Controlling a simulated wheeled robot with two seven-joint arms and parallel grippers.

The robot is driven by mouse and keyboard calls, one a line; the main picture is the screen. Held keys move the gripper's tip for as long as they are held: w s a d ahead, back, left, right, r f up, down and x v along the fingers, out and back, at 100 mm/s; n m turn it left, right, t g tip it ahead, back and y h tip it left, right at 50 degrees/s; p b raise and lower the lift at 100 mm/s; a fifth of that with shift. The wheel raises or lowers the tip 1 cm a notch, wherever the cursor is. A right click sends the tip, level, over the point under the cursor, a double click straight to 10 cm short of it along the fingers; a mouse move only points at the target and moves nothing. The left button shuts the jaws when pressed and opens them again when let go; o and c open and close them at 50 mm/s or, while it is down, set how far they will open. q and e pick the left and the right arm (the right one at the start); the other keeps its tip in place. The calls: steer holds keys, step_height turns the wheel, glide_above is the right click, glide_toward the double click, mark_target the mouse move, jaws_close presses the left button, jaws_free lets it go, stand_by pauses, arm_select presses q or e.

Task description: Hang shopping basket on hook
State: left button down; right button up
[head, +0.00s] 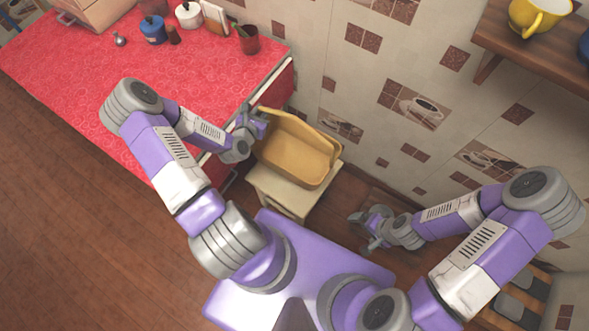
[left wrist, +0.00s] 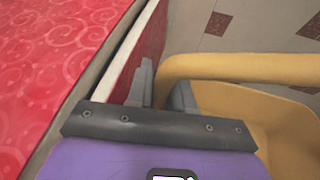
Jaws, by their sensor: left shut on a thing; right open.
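The yellow-orange shopping basket (head: 292,158) is at the small cream stool in the head view, tilted a little; I cannot tell whether it rests on the stool or hangs just above it. My left gripper (head: 258,122) is shut on the basket's left end, at its handle or upper edge. In the left wrist view the basket's yellow band (left wrist: 240,68) runs to the left fingers (left wrist: 165,90), whose tips partly hide its end. My right gripper (head: 368,228) is open and empty, low to the right of the stool. No hook can be made out in either view.
The stool (head: 283,196) stands against the patterned tiled wall (head: 370,110). A red-covered counter (head: 190,75) with jars and a red cup (head: 249,40) is close on the left. A wooden shelf (head: 530,50) with a yellow mug (head: 535,16) is upper right. Bare floor lies lower left.

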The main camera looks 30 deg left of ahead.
arm_select(q)
step_height(320, 180, down, 10)
steer(key=b, duration=0.3)
steer(key=shift+r, duration=0.25)
steer(key=c, duration=1.4)
jaws_free()
steer(key=shift+f+b, duration=0.2)
steer(key=shift+b, duration=0.15)
steer(key=shift+c, duration=0.2)
steer(key=o, duration=0.4)
steer(key=shift+r, duration=0.1)
steer(key=shift+o, duration=0.2)
